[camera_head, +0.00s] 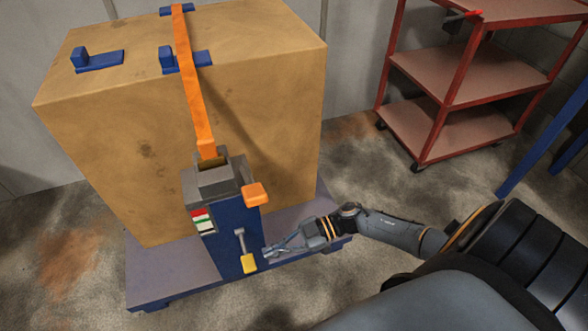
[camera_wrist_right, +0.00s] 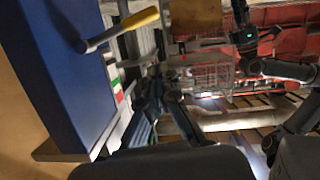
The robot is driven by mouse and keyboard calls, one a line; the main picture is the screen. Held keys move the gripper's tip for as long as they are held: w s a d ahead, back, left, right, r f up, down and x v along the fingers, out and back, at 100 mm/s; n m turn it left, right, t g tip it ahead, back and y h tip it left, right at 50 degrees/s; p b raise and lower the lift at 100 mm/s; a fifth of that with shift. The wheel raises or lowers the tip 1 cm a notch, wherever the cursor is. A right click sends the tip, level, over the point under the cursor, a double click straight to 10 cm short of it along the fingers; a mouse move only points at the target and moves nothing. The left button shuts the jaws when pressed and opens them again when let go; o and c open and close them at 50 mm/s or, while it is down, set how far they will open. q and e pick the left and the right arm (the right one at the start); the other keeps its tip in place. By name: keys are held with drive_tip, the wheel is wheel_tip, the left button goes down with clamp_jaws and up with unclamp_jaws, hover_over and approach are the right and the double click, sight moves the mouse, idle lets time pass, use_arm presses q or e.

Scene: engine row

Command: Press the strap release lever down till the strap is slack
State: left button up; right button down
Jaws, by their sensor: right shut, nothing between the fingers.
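An orange strap (camera_head: 194,90) runs over the big tan crate (camera_head: 110,150) and straight down into the grey head (camera_head: 214,180) of a blue post (camera_head: 228,240); it looks taut. A lever with a grey arm and yellow handle (camera_head: 249,263) hangs down on the post's front. An orange block-like handle (camera_head: 256,194) sticks out at the post's upper right. My right gripper (camera_head: 268,252) is shut and empty, just right of the yellow handle; contact cannot be told. The yellow handle (camera_wrist_right: 140,19) also shows in the right wrist view. My left gripper is not seen.
The crate stands on a blue-grey pallet base (camera_head: 165,265). A red-framed shelf cart (camera_head: 450,125) stands at the back right, with blue metal legs (camera_head: 545,150) at the right edge. Stained concrete floor (camera_head: 350,165) lies open between base and cart.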

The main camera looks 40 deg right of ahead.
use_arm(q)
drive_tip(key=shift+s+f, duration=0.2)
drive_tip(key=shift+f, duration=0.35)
use_arm(e)
drive_tip(key=v, duration=0.5)
drive_tip(key=shift+s+d, duration=0.15)
drive_tip(key=shift+d, duration=0.15)
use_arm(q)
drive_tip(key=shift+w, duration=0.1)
